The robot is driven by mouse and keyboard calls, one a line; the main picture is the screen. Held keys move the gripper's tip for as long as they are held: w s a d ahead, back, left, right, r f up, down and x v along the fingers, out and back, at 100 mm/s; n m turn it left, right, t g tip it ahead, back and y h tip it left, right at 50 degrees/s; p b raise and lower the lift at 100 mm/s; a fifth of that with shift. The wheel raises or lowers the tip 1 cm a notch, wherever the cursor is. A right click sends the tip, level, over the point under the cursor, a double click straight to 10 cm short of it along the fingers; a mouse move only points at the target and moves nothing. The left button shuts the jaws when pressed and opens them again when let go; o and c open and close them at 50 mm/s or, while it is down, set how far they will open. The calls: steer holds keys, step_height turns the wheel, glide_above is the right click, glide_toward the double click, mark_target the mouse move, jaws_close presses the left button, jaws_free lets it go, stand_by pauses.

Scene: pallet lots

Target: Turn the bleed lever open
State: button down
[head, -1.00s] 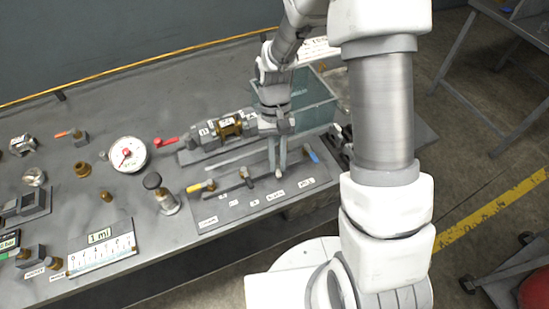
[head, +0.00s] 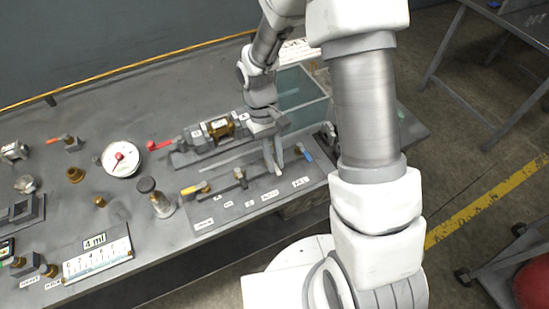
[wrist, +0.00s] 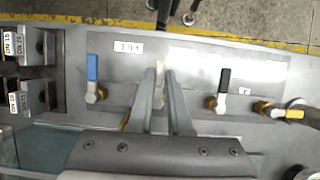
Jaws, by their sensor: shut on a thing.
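A pale lever (wrist: 160,68) stands on the grey valve panel (wrist: 200,65), between the blue lever and the black lever. My gripper (wrist: 160,82) is shut on it in the wrist view, one finger on each side. In the head view my gripper (head: 274,168) reaches down to the panel, and the pale lever's tip (head: 278,173) shows by its fingers. The small labels are too blurred to tell for sure which one names the bleed lever.
A blue lever (head: 306,152) stands close to the right of my fingers. A black lever (head: 238,174) and a yellow lever (head: 194,189) are to the left. A dial gauge (head: 122,159), a scale reading 4 ml (head: 97,260) and a clear tank (head: 300,95) are nearby.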

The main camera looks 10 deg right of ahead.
steer(key=shift+w, duration=0.1)
steer(key=c, duration=0.8)
jaws_free()
steer(key=shift+c, duration=0.2)
steer(key=v, duration=1.7)
steer(key=shift+r+p, duration=0.3)
steer(key=shift+p, duration=0.15)
steer(key=shift+d+r, duration=0.1)
steer(key=s+d+r+m+t, duration=0.1)
steer(key=s+d+r+t, duration=0.1)
steer(key=s, duration=0.4)
steer(key=s+d+r+m+t+y, duration=0.1)
steer(key=s+d+r+t, duration=0.2)
steer(key=s+r+t, duration=0.1)
steer(key=s+d+r+m+t, duration=0.1)
steer(key=s+d+r+t, duration=0.2)
steer(key=s, duration=0.4)
step_height(320, 180, up, 2)
steer(key=shift+s+r+t, duration=0.1)
steer(key=shift+s+t, duration=0.2)
steer(key=shift+t, duration=0.2)
